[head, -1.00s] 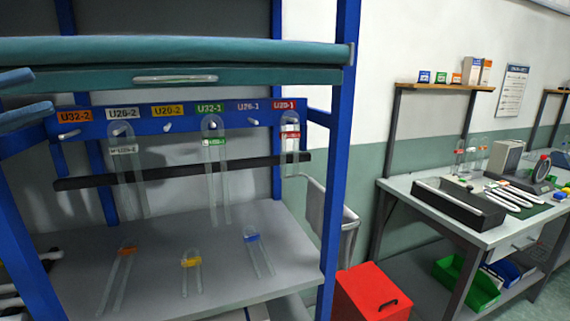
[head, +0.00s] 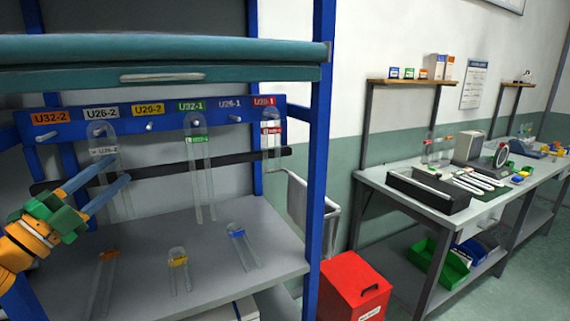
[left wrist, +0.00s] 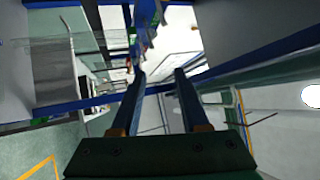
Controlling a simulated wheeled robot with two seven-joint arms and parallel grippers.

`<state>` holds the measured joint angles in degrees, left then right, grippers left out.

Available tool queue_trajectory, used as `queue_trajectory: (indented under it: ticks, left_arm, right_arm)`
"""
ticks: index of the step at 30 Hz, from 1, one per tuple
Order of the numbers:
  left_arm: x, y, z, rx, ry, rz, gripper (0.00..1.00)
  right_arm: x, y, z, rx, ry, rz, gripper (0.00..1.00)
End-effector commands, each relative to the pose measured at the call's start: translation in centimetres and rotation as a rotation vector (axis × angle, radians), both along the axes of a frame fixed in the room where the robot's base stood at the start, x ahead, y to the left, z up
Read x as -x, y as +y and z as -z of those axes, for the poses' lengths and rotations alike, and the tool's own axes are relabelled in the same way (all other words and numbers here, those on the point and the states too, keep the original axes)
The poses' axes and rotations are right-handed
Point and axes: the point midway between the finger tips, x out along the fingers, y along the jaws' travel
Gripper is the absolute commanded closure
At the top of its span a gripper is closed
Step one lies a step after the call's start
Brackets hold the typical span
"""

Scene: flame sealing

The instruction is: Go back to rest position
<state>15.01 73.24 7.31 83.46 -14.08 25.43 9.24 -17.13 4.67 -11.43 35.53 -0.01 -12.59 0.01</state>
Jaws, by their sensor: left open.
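My left gripper (head: 102,192) shows at the left of the head view, an orange and green wrist with two blue fingers. It is open and empty, in front of the blue rack's left side. In the left wrist view its two fingers (left wrist: 158,85) stand apart with nothing between them. Glass U-tubes hang on the rack: one at U26-2 (head: 103,150), one at U32-1 (head: 198,165), and one at the rightmost label (head: 271,140). More tubes lie on the shelf, with orange (head: 106,275), yellow (head: 178,265) and blue (head: 242,248) bands. My right gripper is not in view.
The blue rack frame (head: 318,160) stands close in front, with a grey shelf (head: 215,235). A red bin (head: 354,288) stands on the floor to its right. A workbench (head: 400,196) with tools and a green crate (head: 425,258) is farther right.

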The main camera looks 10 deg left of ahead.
Motion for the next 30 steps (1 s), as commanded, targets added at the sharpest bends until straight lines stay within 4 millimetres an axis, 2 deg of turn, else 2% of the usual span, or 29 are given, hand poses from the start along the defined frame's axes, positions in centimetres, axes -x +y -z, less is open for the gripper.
queue_trajectory:
  ticks: [3,5,6,8,9,12,15,18,23,28,30]
  left_arm:
    - [-2.3,-1.3,8.4,0.223,0.144,-0.085,0.55]
    - [-2.6,-2.3,14.0,0.360,0.256,-0.157,0.55]
    - [-2.2,-3.2,18.1,0.454,0.344,-0.215,0.55]
    - [-0.7,-4.9,24.0,0.586,0.490,-0.306,0.55]
    - [0.8,-6.1,27.5,0.661,0.590,-0.365,0.55]
    - [5.2,-9.2,34.1,0.804,0.814,-0.492,0.55]
    - [9.5,-11.9,38.2,0.896,0.997,-0.586,0.55]
    - [13.5,-14.4,40.6,0.963,1.153,-0.657,0.55]
    - [19.3,-18.1,42.8,1.040,1.376,-0.747,0.55]
    - [25.1,-21.6,43.3,1.101,1.596,-0.818,0.55]
    - [25.0,-21.6,45.4,1.091,1.614,-0.835,0.55]
  right_arm:
    - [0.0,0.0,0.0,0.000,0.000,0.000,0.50]
    - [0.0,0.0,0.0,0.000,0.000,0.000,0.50]
    - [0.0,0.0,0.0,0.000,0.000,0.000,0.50]
    - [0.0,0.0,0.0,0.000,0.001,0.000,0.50]
    - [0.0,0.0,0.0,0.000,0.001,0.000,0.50]
    - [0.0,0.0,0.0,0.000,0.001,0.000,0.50]
    - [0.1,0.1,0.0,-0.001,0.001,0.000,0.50]
    - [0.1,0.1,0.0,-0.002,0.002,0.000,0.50]
    - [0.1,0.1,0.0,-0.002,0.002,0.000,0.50]
    - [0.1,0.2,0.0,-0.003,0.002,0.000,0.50]
    - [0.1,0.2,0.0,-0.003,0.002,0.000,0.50]
